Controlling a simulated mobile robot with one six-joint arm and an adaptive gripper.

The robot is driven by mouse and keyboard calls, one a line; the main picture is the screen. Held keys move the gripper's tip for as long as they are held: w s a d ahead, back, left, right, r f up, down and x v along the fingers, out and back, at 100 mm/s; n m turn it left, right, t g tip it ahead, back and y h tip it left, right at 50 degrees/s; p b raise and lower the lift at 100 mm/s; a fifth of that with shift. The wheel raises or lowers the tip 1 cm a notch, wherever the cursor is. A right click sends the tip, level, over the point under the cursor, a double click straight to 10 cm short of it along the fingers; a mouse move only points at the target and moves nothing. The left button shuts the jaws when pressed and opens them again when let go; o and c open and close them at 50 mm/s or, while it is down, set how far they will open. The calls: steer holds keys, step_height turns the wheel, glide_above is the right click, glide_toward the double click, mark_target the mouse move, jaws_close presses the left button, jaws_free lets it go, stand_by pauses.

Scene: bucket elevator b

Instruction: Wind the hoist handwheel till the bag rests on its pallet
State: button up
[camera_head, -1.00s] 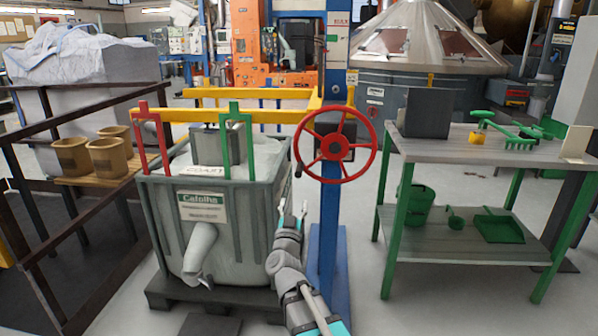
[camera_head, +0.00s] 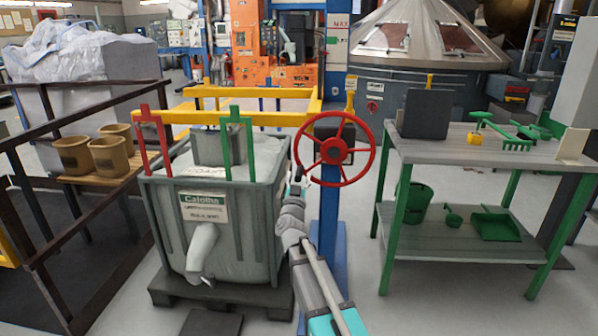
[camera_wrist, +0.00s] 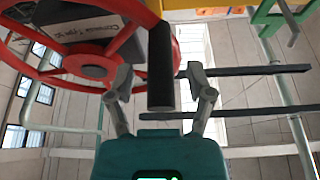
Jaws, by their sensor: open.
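The red hoist handwheel (camera_head: 373,163) is mounted on the blue column. In the wrist view its red rim (camera_wrist: 186,30) and dark crank handle (camera_wrist: 161,70) are close. My gripper (camera_head: 298,182) is at the wheel's lower left rim. It is open, its two fingers on either side of the handle (camera_wrist: 162,88), with visible gaps. The grey bag (camera_head: 242,240), with a white label and a pale spout, hangs below the yellow hoist frame (camera_head: 270,118). It is above the dark pallet (camera_head: 172,297); I cannot tell whether they touch.
A green-legged bench (camera_head: 415,158) with a dark box and green tools stands right of the wheel. A dark railing (camera_head: 38,190) with tan buckets (camera_head: 108,157) is at the left. The blue column (camera_head: 330,215) is close to my arm. Floor shows between column and bench.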

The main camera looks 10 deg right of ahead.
steer(key=shift+w+d+r, duration=0.2)
steer(key=shift+w+r, duration=0.05)
steer(key=shift+w, duration=0.35)
jaws_close()
